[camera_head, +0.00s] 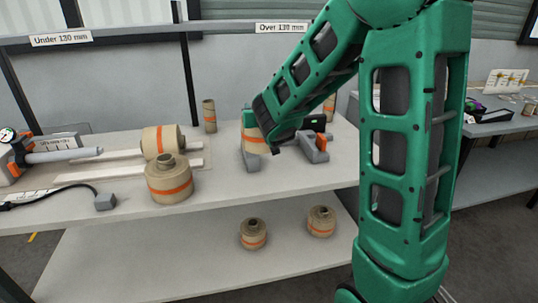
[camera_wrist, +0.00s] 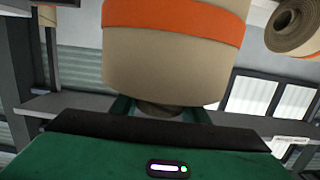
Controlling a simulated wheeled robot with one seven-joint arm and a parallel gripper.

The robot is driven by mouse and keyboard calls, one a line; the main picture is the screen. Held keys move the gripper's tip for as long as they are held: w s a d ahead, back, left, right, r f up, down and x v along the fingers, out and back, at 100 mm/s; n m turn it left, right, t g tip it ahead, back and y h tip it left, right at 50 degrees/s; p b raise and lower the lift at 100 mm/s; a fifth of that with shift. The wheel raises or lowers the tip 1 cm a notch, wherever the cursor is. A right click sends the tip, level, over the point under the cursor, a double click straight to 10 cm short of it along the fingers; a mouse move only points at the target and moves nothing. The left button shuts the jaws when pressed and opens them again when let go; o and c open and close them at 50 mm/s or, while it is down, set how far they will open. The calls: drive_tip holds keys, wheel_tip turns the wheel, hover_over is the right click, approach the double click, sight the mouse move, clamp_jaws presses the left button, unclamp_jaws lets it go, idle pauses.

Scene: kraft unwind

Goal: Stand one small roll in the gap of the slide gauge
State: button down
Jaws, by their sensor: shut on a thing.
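My gripper (camera_head: 258,132) is shut on a small tan roll with an orange band (camera_head: 256,143); the arm hides part of both. The held roll (camera_wrist: 170,65) fills the upper middle of the wrist view, just beyond the green gripper body. In the head view the roll is at the slide gauge, between a grey jaw on the left (camera_head: 251,161) and a grey jaw with an orange part on the right (camera_head: 315,153). It looks roughly upright. I cannot tell whether it touches the jaws or the shelf.
On the top shelf (camera_head: 225,180), one banded roll stands (camera_head: 170,183) and another lies behind it (camera_head: 162,142). A slim core (camera_head: 209,115) stands at the back. A dial device (camera_head: 8,158) is at the left. Two small rolls are on the lower shelf (camera_head: 253,233).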

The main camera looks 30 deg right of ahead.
drive_tip(key=shift+w+d+f, duration=0.1)
drive_tip(key=shift+w+d, duration=0.15)
drive_tip(key=shift+d, duration=0.1)
drive_tip(key=w+d+f, duration=0.3)
drive_tip(key=d+f, duration=0.7)
drive_tip(key=shift+w+d+f, duration=0.25)
drive_tip(key=shift+d+f, duration=0.05)
drive_tip(key=c, duration=1)
unclamp_jaws()
drive_tip(key=shift+f, duration=0.15)
